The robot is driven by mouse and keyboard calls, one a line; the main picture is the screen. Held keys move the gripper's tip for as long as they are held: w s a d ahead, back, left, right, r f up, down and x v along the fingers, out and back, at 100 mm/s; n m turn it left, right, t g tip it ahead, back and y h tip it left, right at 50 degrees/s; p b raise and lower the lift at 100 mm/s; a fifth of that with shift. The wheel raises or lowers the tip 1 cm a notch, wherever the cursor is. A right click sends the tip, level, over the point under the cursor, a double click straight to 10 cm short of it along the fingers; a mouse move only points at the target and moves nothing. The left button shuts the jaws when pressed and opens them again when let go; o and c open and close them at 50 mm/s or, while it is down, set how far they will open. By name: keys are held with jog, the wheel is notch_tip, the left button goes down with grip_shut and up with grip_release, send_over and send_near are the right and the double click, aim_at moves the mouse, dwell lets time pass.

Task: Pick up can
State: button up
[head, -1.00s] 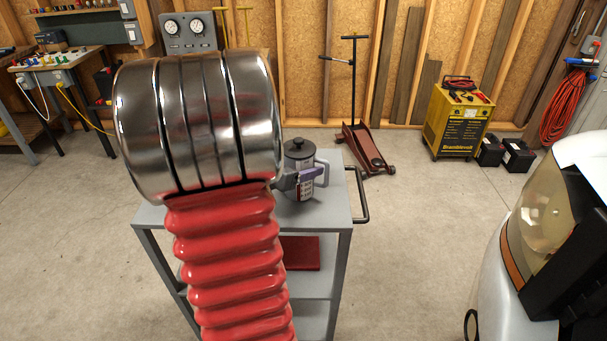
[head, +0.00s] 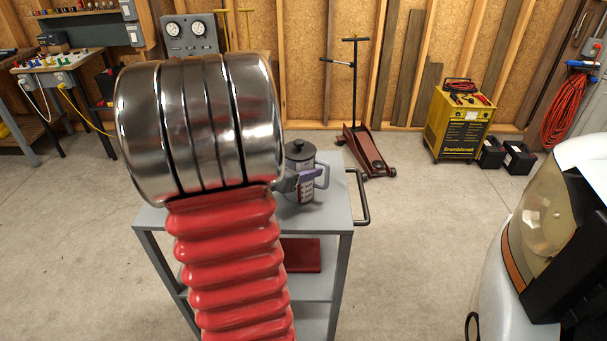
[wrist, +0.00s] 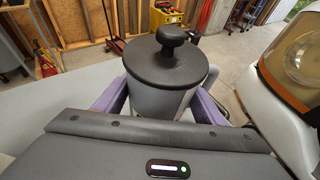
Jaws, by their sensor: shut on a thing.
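The can (head: 306,189) is a grey cylinder with a black knobbed lid and a side handle. In the head view it stands upright at the top of the grey cart (head: 335,208), partly hidden behind my arm. I cannot tell whether its base touches the cart. In the wrist view the can (wrist: 160,98) shows upright, its dark lid near the picture's middle. My gripper (head: 307,176) has purple fingers, one on each side of the can's body below the lid, shut on it. The fingertips are hidden behind the can in the wrist view (wrist: 160,106).
The cart has a dark handle rail (head: 363,197) on its right and a red box (head: 301,254) on a lower shelf. A floor jack (head: 365,152) and a yellow welder (head: 460,123) stand behind. A white vehicle (head: 500,275) is at right. Floor between is clear.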

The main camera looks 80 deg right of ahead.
aim_at(301, 140)
jog(key=shift+r, duration=0.15)
notch_tip(301, 140, up, 10)
jog(key=shift+f, duration=0.1)
dwell(0.5)
dwell(0.5)
